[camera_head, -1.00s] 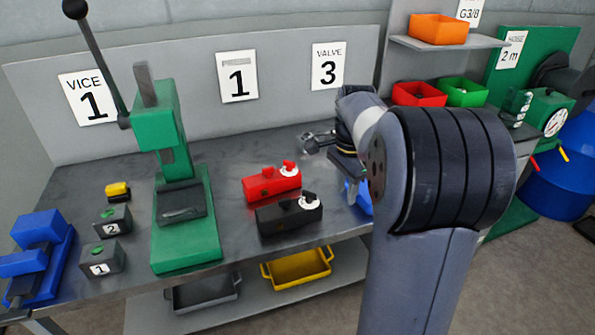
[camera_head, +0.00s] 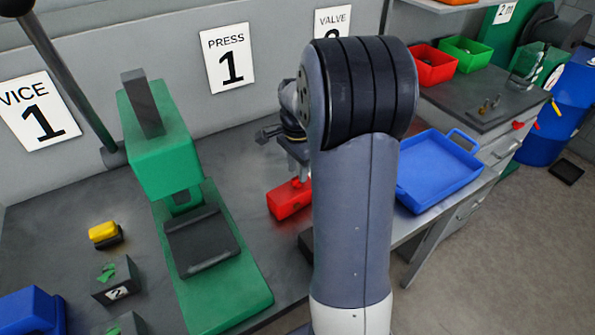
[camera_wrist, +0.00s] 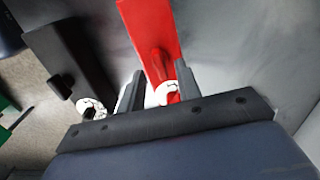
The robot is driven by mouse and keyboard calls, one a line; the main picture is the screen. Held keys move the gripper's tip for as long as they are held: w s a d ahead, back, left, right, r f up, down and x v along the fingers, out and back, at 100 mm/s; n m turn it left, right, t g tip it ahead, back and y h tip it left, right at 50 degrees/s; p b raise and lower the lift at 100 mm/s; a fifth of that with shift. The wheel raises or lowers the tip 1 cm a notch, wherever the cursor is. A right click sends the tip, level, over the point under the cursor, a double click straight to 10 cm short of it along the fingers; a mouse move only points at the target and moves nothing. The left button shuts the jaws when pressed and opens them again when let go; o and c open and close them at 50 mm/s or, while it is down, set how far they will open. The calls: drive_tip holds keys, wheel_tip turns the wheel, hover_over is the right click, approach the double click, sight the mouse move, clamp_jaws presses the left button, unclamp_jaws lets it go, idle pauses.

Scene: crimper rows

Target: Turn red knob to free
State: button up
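The red valve block (camera_head: 285,201) lies on the grey bench to the right of the green press; my arm hides its right part. In the wrist view the red block (camera_wrist: 150,35) runs up from between the fingers. A white dial (camera_wrist: 167,93) with a red knob (camera_wrist: 173,97) on it is near its lower end, partly hidden by my gripper. My gripper (camera_wrist: 160,76) is open, its two fingers apart on either side of the dial. I cannot tell whether a finger touches the knob.
A black block (camera_wrist: 65,55) with its own white dial lies beside the red one. A blue tray (camera_head: 435,175) is to the right. Bare bench lies behind the red block.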

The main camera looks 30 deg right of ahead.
drive_tip(key=shift+f, duration=1)
clamp_jaws()
